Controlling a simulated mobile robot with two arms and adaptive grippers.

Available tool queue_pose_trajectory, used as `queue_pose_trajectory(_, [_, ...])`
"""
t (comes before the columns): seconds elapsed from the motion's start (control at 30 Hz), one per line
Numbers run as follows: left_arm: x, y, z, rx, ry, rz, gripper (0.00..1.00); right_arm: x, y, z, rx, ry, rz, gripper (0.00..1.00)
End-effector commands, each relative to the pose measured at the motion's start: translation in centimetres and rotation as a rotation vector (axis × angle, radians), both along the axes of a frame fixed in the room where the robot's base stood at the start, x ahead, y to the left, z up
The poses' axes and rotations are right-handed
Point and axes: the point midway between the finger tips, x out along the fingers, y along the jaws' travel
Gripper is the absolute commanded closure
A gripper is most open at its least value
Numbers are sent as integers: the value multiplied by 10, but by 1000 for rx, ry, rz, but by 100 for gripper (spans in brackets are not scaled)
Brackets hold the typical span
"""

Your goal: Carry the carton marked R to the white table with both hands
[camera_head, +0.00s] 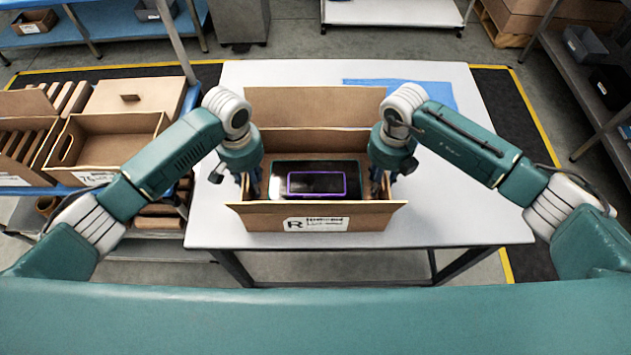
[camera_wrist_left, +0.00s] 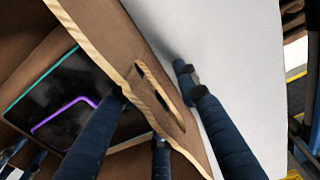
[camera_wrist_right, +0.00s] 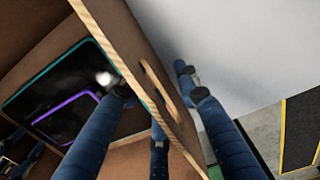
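The carton marked R (camera_head: 370,220) appears to stand on the white table (camera_head: 465,205), flaps open, its label facing me. Inside lie dark flat items, one edged in teal and one in purple (camera_head: 317,184). My left gripper (camera_head: 248,186) is at its left side wall, and my right gripper (camera_head: 382,184) at its right side wall. In the left wrist view the fingers straddle the wall (camera_wrist_left: 125,60) beside its hand slot, apart from it on the outside. The right wrist view shows the same at the other wall (camera_wrist_right: 130,50). Fingertip contact inside is unclear.
A blue sheet (camera_head: 430,95) lies on the table behind the carton. At left, a shelf holds open cartons (camera_head: 115,135). A grey shelf (camera_head: 575,70) stands at right. The table is bare on both sides of the carton.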

Motion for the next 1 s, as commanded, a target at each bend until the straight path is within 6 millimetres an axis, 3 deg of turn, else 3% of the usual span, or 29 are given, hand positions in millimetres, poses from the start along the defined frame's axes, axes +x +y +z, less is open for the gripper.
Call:
queue_pose_trajectory(0.03, [0,0,0,0,0,0,75,0,0,0,0,0,0,75])
queue_pose_trajectory(0.17, [0,0,0,0,0,0,100,0,0,0,0,0,0,100])
queue_pose_trajectory(0.67, [1,0,6,-2,-3,0,100,1,0,6,1,-3,0,100])
queue_pose_trajectory(1.0, [1,-1,37,-2,-2,0,100,1,0,37,1,-2,0,100])
